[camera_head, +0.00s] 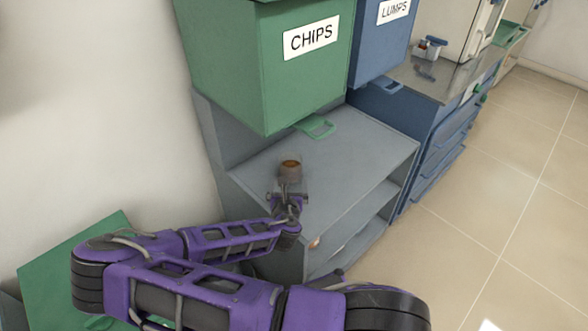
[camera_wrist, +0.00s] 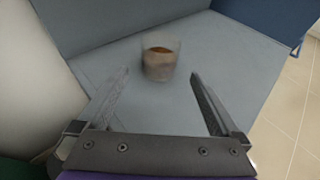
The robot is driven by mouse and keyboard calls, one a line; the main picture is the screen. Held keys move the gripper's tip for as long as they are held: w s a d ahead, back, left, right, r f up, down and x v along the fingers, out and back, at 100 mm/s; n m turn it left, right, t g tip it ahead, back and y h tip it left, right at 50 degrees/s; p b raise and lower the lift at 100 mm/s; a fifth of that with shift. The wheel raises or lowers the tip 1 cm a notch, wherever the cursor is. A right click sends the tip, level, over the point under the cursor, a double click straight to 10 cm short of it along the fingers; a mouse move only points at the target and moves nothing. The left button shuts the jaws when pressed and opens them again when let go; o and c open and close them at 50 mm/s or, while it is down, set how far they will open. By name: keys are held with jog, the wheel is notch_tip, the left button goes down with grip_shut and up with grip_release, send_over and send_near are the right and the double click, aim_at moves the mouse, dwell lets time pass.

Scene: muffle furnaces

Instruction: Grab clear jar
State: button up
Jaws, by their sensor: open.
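The clear jar (camera_head: 291,168) stands upright on the grey shelf top below the green CHIPS bin, with brown contents inside. In the wrist view the jar (camera_wrist: 159,62) is slightly blurred and sits ahead of my gripper, between the lines of its two fingers. My gripper (camera_head: 289,190) is at the near side of the jar, low over the shelf top. In the wrist view my gripper (camera_wrist: 160,80) is open and empty, its fingers spread wider than the jar. Whether the fingertips reach the jar's near side is hard to tell.
A green handle (camera_head: 316,127) juts out under the CHIPS bin. A blue cabinet (camera_head: 440,130) stands to the right. Tiled floor is clear at right.

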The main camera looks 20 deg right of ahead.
aim_at(291, 159)
jog(key=b+x, duration=0.1)
jog(key=x, duration=1.3)
jog(key=shift+w+d, duration=0.1)
jog(key=shift+w, duration=0.1)
jog(key=shift+c, duration=0.2)
jog(key=shift+r, duration=0.1)
jog(key=c, duration=1.3)
